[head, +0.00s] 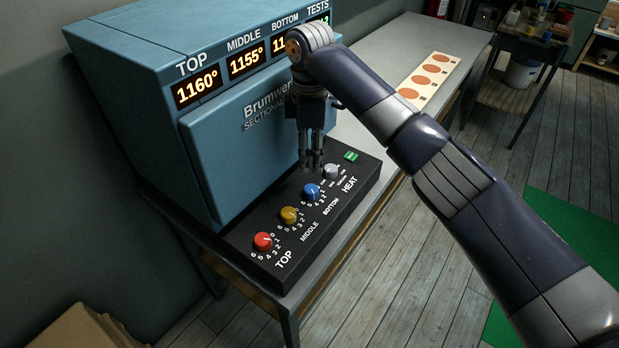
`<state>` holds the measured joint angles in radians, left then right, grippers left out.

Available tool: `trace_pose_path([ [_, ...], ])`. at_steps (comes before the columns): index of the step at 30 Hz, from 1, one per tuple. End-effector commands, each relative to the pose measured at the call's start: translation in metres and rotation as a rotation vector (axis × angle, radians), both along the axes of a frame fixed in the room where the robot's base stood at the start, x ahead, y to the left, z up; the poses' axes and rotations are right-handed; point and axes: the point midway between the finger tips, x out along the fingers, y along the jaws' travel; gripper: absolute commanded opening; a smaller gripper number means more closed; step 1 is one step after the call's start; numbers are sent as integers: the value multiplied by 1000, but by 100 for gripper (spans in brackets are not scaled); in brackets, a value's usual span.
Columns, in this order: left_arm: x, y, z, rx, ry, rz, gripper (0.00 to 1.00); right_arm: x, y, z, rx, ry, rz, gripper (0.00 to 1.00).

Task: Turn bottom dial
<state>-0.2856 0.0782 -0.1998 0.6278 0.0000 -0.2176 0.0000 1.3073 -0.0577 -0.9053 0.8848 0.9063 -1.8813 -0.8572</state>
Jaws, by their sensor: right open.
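The black control panel (262,262) sits in front of the blue kiln (205,145) on a grey bench. The blue bottom dial (311,192) stands between the yellow middle dial (288,215) and a grey heat dial (332,172). The red top dial (263,241) is at the panel's near end. My right gripper (312,170) points down just above and behind the blue dial in the picture. It is open; I cannot tell whether its fingertips touch the dial. My left gripper is not in view.
Displays on the kiln read 1160° for top and 1155° for middle; my right arm partly covers the bottom reading. A small green-lit switch (351,156) is at the panel's far end. A card with orange discs (429,81) lies farther along the bench.

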Motion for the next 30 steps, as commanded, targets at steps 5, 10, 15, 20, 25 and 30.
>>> trace_pose_path([
  [5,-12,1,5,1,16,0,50,-1,-1,-24,-1,6,-1,50],
  [10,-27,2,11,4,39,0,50,-1,-1,-57,-1,6,-2,50],
  [15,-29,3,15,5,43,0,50,-1,-1,-85,-1,4,-3,50],
  [20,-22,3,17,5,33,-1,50,0,-1,-101,0,2,-2,50],
  [25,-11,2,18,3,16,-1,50,0,-1,-106,0,1,-2,50],
  [30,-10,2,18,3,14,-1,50,0,-1,-106,0,1,-2,50],
])
